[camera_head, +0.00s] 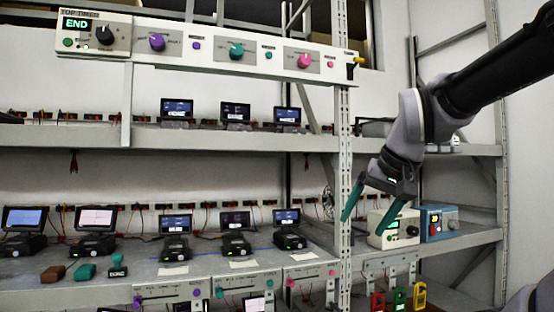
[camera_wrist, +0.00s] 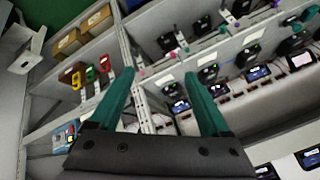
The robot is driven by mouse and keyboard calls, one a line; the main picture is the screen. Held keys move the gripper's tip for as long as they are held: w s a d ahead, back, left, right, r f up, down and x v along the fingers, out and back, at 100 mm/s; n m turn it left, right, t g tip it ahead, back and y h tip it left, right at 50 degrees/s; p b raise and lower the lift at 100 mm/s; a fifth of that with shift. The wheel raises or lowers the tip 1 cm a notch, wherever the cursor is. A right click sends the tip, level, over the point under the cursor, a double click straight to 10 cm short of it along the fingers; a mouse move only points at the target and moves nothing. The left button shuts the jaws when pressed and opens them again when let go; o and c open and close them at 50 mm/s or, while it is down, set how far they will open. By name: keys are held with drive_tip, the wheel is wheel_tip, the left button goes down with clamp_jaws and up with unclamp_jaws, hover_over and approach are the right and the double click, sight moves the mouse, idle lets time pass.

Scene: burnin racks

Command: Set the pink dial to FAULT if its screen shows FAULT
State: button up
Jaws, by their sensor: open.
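A large pink dial (camera_head: 304,61) sits at the right of the white top panel (camera_head: 200,60), beside a purple dial (camera_head: 157,42) and a teal dial (camera_head: 236,50). Smaller pink knobs (camera_head: 291,283) show on a lower front panel. Small screens stand on the upper shelf (camera_head: 287,115) and lower shelf (camera_head: 287,216); their text is too small to read, and I cannot tell which belongs to the pink dial. My gripper (camera_head: 365,225) is open and empty, below and right of the large pink dial and apart from it. Its teal fingers also show in the wrist view (camera_wrist: 159,74).
A timer (camera_head: 75,23) at top left reads END. A white box (camera_head: 393,229) and a blue box (camera_head: 437,222) stand behind my gripper. A grey rack post (camera_head: 344,170) stands close to its left finger.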

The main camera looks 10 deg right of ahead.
drive_tip(key=w+r+n+t, duration=0.25)
drive_tip(key=w+r, duration=0.45)
drive_tip(key=r, duration=0.4)
drive_tip(key=w+r+n+t, duration=0.25)
drive_tip(key=w+r, duration=0.35)
drive_tip(key=r, duration=0.4)
drive_tip(key=n+t+y, duration=0.1)
drive_tip(key=n+t, duration=0.3)
drive_tip(key=t, duration=0.2)
approach(306, 59)
drive_tip(key=w, duration=0.3)
drive_tip(key=w+a, duration=0.1)
drive_tip(key=w, duration=0.5)
drive_tip(key=shift+w+a, duration=0.25)
drive_tip(key=shift+a, duration=0.05)
drive_tip(key=shift+r, duration=0.1)
clamp_jaws()
